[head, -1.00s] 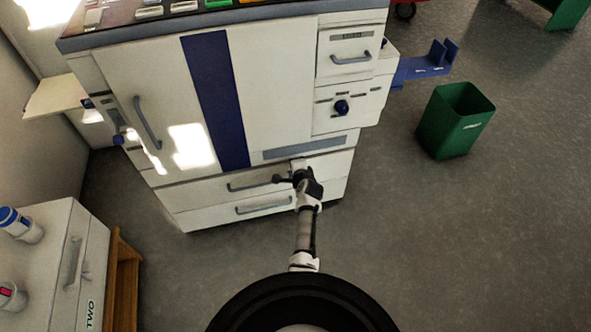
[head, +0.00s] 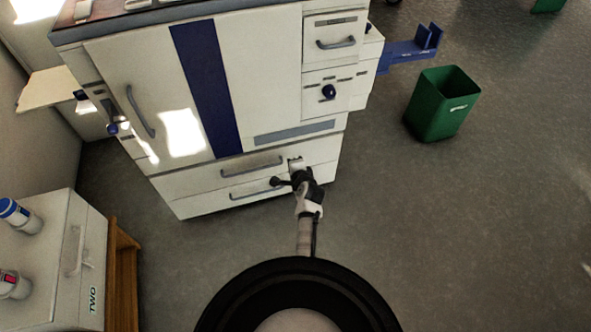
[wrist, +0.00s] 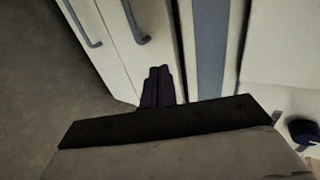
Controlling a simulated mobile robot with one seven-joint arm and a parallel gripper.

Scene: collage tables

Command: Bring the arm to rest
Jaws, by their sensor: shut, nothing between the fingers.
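My gripper (head: 297,166) reaches out ahead of me, in front of the drawers of a large white cabinet machine (head: 120,80). In the wrist view my gripper's dark fingers (wrist: 157,86) are together with nothing between them. The drawer fronts with grey handles show beyond the fingers in the wrist view. In the head view the fingertips overlap the upper drawer (head: 215,178) near its right end; I cannot tell whether they touch it.
A green bin (head: 441,104) stands on the floor at the right, near a blue bracket (head: 412,50) on the machine's side. A white unit labelled TWO (head: 92,245) with bottles on top is at the left. The floor at the right is open.

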